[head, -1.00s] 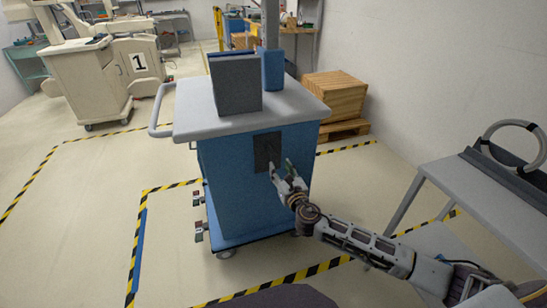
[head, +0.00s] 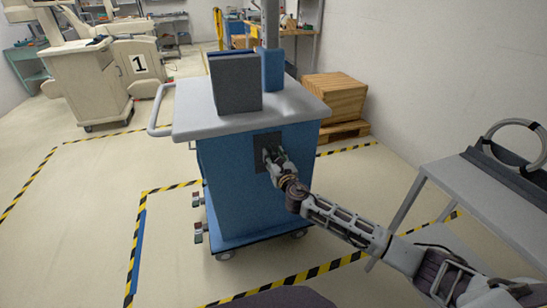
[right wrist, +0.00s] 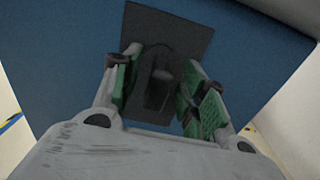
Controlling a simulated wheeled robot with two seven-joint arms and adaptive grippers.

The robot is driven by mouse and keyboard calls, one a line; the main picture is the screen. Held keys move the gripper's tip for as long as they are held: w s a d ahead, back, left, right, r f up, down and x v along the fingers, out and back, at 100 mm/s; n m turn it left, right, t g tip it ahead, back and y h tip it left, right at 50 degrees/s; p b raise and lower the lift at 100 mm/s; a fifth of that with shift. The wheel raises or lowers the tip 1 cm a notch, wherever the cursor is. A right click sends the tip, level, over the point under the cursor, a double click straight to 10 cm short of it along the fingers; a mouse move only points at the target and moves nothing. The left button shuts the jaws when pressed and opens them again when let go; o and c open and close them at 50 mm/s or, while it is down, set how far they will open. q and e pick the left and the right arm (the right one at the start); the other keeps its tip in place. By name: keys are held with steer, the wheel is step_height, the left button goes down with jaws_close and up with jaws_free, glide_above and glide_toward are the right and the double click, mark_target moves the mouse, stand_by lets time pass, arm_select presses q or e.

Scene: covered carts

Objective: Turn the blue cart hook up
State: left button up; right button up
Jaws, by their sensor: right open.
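The blue cart (head: 235,190) stands in the middle of the head view with a grey top. A dark plate (head: 262,140) is on its blue side panel; it also shows in the right wrist view (right wrist: 190,30). The dark hook (right wrist: 160,88) juts from this plate, between the green-padded fingers in the right wrist view. My right gripper (head: 272,158) is open at the plate, with a finger on either side of the hook; whether they touch it I cannot tell. In the head view the gripper hides the hook. My left gripper is not in view.
A grey box (head: 235,84) and a blue post (head: 272,68) stand on the cart top. A grey table (head: 490,185) is at the right. Wooden crates (head: 335,98) stand behind the cart. Open floor lies at the left.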

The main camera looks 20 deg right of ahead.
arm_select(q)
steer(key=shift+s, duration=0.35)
arm_select(e)
steer(key=shift+w, duration=0.15)
steer(key=c, duration=0.9)
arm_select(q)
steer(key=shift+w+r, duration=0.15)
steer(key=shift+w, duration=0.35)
arm_select(e)
jaws_close()
